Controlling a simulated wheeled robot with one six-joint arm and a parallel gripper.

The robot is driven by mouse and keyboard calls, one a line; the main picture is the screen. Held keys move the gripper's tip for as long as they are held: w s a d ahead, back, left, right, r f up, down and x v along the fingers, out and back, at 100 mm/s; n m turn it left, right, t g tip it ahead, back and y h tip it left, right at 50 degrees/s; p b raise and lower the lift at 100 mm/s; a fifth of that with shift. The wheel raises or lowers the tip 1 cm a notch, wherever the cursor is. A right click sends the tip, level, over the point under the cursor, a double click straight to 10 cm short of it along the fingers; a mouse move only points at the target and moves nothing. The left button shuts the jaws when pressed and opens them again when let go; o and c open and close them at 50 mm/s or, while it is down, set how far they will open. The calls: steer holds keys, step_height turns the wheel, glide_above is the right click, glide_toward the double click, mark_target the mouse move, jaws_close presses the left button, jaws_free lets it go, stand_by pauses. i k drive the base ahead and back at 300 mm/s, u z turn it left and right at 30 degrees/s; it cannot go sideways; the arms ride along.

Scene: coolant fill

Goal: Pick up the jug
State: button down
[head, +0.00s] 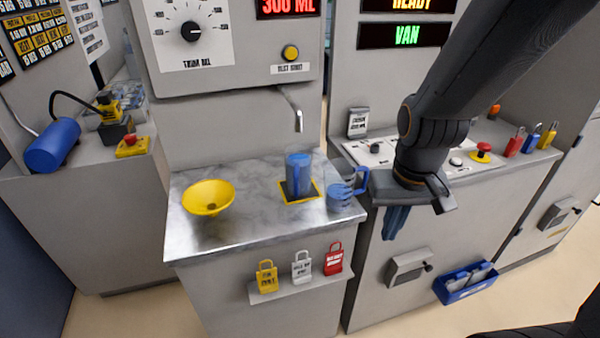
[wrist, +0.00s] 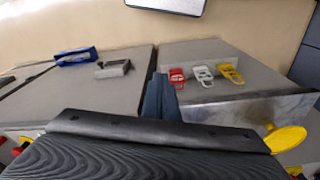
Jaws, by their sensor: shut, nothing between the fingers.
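A tall, clear-topped blue vessel (head: 299,174) stands upright on a yellow-edged dark square under the spout on the metal counter. A smaller blue piece with a loop handle (head: 342,193) is to its right, near the counter's right edge. I cannot tell for sure which of these is the jug, or whether they are one piece. My gripper (head: 396,222) is shut and empty, pointing down to the right of the counter, apart from both. In the wrist view its dark fingers (wrist: 161,98) are together, and no jug shows there.
A yellow funnel (head: 208,197) sits on the counter's left. The metal spout (head: 296,112) hangs above the vessel. Yellow, white and red padlock tags (head: 301,267) hang on the counter's front. A blue bin (head: 466,283) is on the right cabinet. The counter's front middle is clear.

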mark_target(298, 156)
steer(key=k, duration=1.15)
steer(key=u, duration=0.75)
steer(key=i, duration=1.65)
steer(key=z, duration=0.25)
